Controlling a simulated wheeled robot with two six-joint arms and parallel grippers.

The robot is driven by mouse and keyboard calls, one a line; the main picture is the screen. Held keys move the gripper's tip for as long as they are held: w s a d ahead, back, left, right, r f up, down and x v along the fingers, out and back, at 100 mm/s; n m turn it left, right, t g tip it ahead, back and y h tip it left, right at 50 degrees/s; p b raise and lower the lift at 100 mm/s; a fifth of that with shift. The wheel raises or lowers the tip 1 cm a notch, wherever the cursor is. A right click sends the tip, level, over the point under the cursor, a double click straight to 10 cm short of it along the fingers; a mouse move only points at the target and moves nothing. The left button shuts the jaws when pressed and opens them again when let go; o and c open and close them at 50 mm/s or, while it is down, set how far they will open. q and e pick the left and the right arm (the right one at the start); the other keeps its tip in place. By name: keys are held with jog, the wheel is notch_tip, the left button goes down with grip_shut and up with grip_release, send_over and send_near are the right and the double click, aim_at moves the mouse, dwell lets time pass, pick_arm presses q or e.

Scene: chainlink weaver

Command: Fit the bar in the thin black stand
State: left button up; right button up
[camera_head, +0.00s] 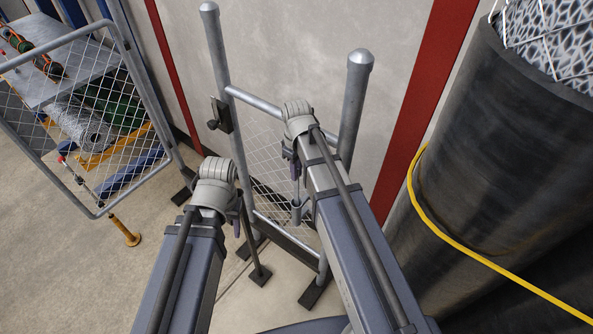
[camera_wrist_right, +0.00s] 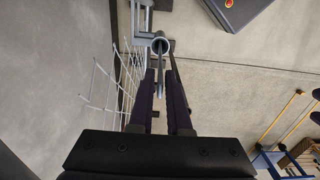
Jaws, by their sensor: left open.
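A thin grey bar (camera_wrist_right: 160,80) runs between the two fingers of my right gripper (camera_wrist_right: 162,78), which looks shut on it. In the head view that gripper (camera_head: 294,168) points down, and the bar (camera_head: 297,190) hangs below it. A wider grey tube end (camera_head: 296,212) is at the bar's lower end; I cannot tell whether they are joined. The thin black stand (camera_head: 252,246) rises from a small square foot on the floor, left of the bar. Its upper part passes close to my left gripper (camera_head: 236,222), which is open; its fingertips are partly hidden.
A grey metal frame with two posts (camera_head: 355,105) and mesh stands ahead. A mesh gate (camera_head: 98,213) and a loaded workbench (camera_head: 60,60) are at left. Large dark rolls (camera_head: 480,150) with a yellow cable (camera_head: 460,248) crowd the right. Floor (camera_head: 60,270) is clear at lower left.

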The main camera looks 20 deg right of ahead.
grip_shut()
pick_arm(q)
jog(key=shift+r, duration=0.2)
pick_arm(e)
jog(key=shift+r, duration=0.15)
pick_arm(q)
notch_tip(320, 180, up, 17)
jog(key=p, duration=1.7)
jog(key=shift+f, duration=0.15)
pick_arm(e)
notch_tip(320, 180, up, 17)
